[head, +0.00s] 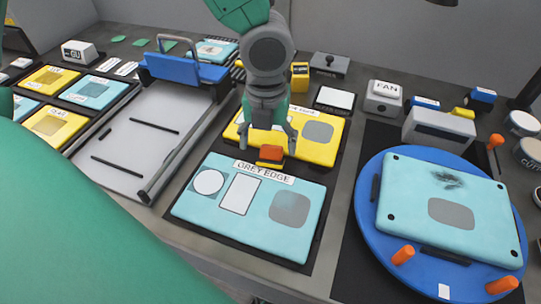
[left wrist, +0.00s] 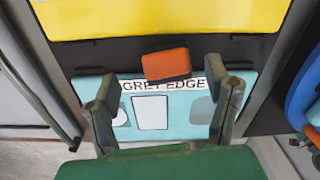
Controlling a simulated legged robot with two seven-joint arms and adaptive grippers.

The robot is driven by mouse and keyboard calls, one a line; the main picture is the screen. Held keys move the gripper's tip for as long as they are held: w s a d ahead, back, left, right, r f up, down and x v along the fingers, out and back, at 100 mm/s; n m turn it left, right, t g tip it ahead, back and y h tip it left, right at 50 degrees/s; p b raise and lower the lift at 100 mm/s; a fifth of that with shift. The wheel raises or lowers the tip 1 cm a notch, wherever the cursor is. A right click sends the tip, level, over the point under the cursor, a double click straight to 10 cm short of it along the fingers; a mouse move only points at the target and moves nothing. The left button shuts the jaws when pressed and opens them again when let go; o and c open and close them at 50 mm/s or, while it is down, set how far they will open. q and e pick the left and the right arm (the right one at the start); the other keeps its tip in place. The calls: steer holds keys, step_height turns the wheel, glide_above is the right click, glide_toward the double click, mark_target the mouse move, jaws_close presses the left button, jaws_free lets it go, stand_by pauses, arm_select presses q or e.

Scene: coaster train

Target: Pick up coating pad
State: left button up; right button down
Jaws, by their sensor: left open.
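A small orange block with a yellow lower part (head: 271,154), which I take for the coating pad, is at the far edge of the light-blue GREY EDGE panel (head: 232,219). It also shows in the left wrist view as an orange block (left wrist: 166,65), slightly tilted, partly over the panel's label. My left gripper (head: 267,142) points down just above the block, with its fingers spread on either side. In the left wrist view the open fingers (left wrist: 164,100) have the block between and beyond them. I see no contact. My right gripper is not in view.
A yellow panel (head: 322,146) lies just behind the block. A blue round turntable (head: 365,225) with a light-blue panel (head: 470,225) and orange pegs stands at right. A grey tray with a blue clamp bar (head: 182,68) is at left. Small boxes line the back.

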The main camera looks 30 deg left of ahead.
mark_target(269, 147)
arm_select(q)
steer(key=f, duration=0.1)
steer(key=a+f, duration=0.1)
steer(key=f, duration=0.1)
steer(key=shift+w+f+b, duration=0.1)
steer(key=shift+f+b, duration=0.05)
steer(key=shift+b, duration=0.2)
steer(key=shift+w+d+f, duration=0.1)
steer(key=shift+d+f, duration=0.1)
steer(key=shift+d, duration=1.05)
steer(key=shift+d+r, duration=0.1)
steer(key=shift+d, duration=0.25)
steer(key=c, duration=0.5)
steer(key=shift+a, duration=0.2)
steer(key=c, duration=0.7)
steer(key=shift+a, duration=0.4)
steer(key=shift+c, duration=0.9)
steer(key=shift+a+f, duration=0.2)
steer(key=shift+a, duration=0.2)
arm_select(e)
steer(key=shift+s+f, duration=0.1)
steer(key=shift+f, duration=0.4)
